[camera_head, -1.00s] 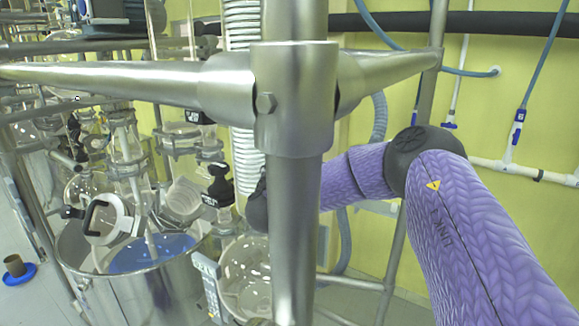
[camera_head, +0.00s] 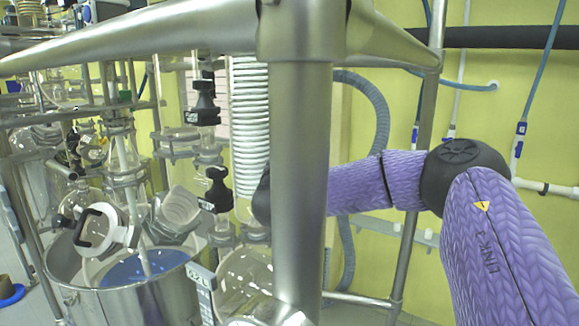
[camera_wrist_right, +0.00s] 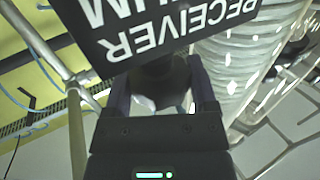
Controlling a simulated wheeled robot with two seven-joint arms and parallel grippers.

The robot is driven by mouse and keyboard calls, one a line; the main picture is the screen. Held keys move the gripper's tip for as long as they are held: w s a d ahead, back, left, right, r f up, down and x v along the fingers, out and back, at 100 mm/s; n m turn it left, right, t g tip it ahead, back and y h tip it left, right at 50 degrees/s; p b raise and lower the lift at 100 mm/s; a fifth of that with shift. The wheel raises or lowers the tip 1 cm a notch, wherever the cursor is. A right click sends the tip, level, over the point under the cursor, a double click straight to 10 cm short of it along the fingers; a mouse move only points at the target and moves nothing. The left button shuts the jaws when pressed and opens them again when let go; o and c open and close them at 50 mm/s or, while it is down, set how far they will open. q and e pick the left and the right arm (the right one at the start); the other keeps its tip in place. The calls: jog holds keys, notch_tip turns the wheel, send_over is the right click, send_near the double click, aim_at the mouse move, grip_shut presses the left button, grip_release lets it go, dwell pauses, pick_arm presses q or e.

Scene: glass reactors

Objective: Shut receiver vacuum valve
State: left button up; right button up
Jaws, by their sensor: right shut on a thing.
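In the right wrist view, a black label (camera_wrist_right: 160,27) reading RECEIVER and part of a second word ending in "UM" appears upside down across the top. Below it, a dark valve part (camera_wrist_right: 160,68) and a pale rounded piece sit between the fingers of my right gripper (camera_wrist_right: 160,78). The gripper is shut on this valve part; the label hides some of the contact. In the head view my purple right arm reaches left behind a steel post, and its gripper is hidden there. My left gripper is not in view.
The steel post (camera_head: 302,190) and crossbar (camera_head: 170,38) stand close in front. Black valves (camera_head: 217,188), glassware and a steel vessel (camera_head: 150,305) fill the left. Yellow wall and pipes are on the right.

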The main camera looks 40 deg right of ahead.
jog(key=shift+w+a+f+m+g+h+b, duration=0.1)
jog(key=shift+m+g+h+b, duration=0.1)
jog(key=shift+m+g+h, duration=0.35)
jog(key=shift+f+m+g+h+b, duration=0.15)
jog(key=shift+m+g+h, duration=0.25)
jog(key=shift+g, duration=0.25)
jog(key=shift+c, duration=0.2)
jog(key=m+g+h, duration=0.1)
jog(key=m+g, duration=0.1)
jog(key=g, duration=0.1)
jog(key=shift+r+m+h+p, duration=0.25)
jog(key=shift+r+h+p, duration=0.05)
jog(key=shift+h+p, duration=0.1)
jog(key=m+g+h+p, duration=0.1)
jog(key=m+g+p, duration=0.1)
jog(key=g, duration=0.2)
jog(key=shift+r+m+g, duration=0.1)
jog(key=shift+m+g, duration=0.8)
jog(key=shift+g, duration=0.4)
jog(key=shift+f, duration=0.2)
